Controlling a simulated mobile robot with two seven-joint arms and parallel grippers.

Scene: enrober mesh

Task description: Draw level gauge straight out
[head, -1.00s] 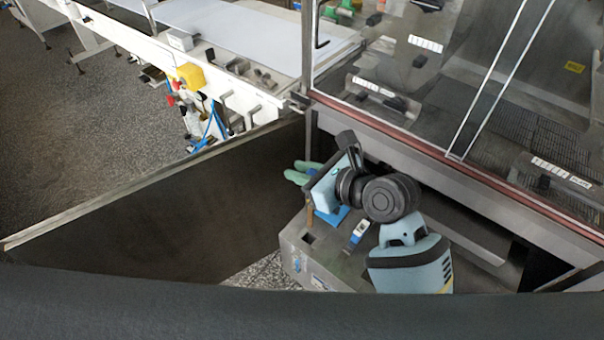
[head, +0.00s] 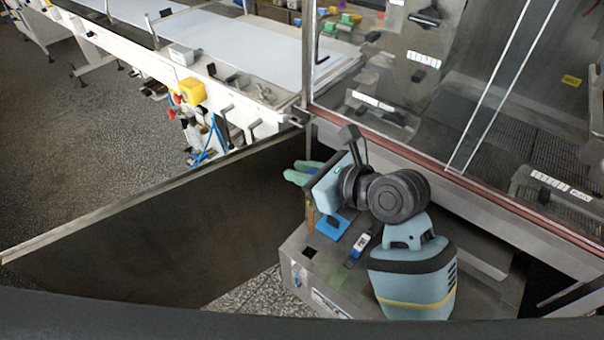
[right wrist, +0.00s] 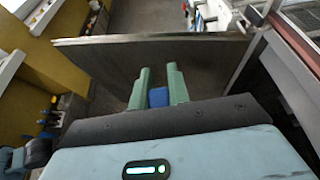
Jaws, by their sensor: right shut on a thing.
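My right gripper (head: 300,173) hangs over the steel tank, its green fingers pointing left. In the right wrist view its fingers (right wrist: 158,88) close on a blue piece (right wrist: 158,97), which I take to be the level gauge's handle. In the head view a thin brown rod (head: 310,208), likely the gauge's stem, hangs roughly upright below the gripper. Its lower end shows above a dark square opening (head: 309,252) in the tank top (head: 330,272), apparently clear of it. The gripper body hides the rod's upper part. My left gripper is not in view.
A blue flat piece (head: 332,226) and a blue-and-white item (head: 359,245) show at the tank top. A dark panel (head: 170,230) stands left of the tank. The glazed machine housing (head: 470,195) is close behind and right. A white conveyor (head: 250,45) lies beyond.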

